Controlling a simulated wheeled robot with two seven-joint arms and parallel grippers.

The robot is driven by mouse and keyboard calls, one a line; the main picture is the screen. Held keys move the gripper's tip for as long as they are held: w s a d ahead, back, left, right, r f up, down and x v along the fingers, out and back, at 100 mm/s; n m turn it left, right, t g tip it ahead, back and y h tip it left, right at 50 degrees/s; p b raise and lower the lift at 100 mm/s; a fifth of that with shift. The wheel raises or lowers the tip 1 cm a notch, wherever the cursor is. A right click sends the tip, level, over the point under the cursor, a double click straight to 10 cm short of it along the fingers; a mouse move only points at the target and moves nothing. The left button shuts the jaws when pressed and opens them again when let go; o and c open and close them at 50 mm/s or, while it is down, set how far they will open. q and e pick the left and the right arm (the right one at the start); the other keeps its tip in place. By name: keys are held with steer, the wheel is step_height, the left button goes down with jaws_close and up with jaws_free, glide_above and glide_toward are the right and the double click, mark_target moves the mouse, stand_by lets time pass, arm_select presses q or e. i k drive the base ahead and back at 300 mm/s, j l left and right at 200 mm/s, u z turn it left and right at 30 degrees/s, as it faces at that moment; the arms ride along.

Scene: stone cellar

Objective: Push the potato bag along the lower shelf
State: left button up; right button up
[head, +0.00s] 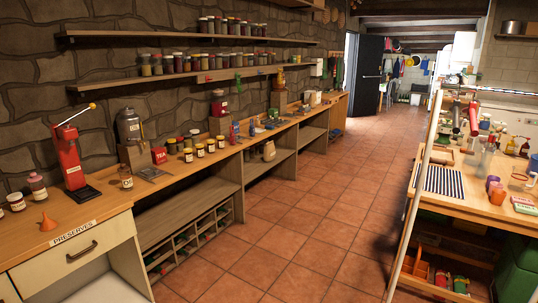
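A small tan, sack-like thing (269,151) stands upright under the long left counter, on its lower shelf (262,166). It looks like the potato bag, but it is too small and distant to make out any label or contents. Neither of my grippers is in view, and nothing touches the bag.
The left counter (102,202) carries jars, a red press (70,158) and a grinder. Wall shelves hold more jars. A tiled aisle (310,215) runs clear between it and the cluttered right table (470,203). A dark door (367,75) stands open at the back.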

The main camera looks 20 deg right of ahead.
mark_target(269, 154)
steer(key=i+l+z, duration=0.15)
steer(key=i+z, duration=0.15)
steer(key=i, duration=0.7)
steer(key=i+j+z, duration=0.1)
steer(key=i+z, duration=0.2)
steer(key=i, duration=0.7)
steer(key=i+l+z, duration=0.1)
steer(key=i+z, duration=0.25)
steer(key=i, duration=0.25)
steer(key=i+z, duration=0.35)
steer(key=i, duration=0.25)
steer(key=i+j+z, duration=0.25)
steer(key=i+z, duration=0.15)
steer(key=i, duration=0.2)
steer(key=i+z, duration=0.1)
steer(key=i, duration=1.65)
steer(key=i+u, duration=0.4)
steer(key=i+l+u, duration=0.2)
steer(key=i+u, duration=0.2)
steer(key=i+l+u, duration=0.55)
steer(key=u, duration=0.2)
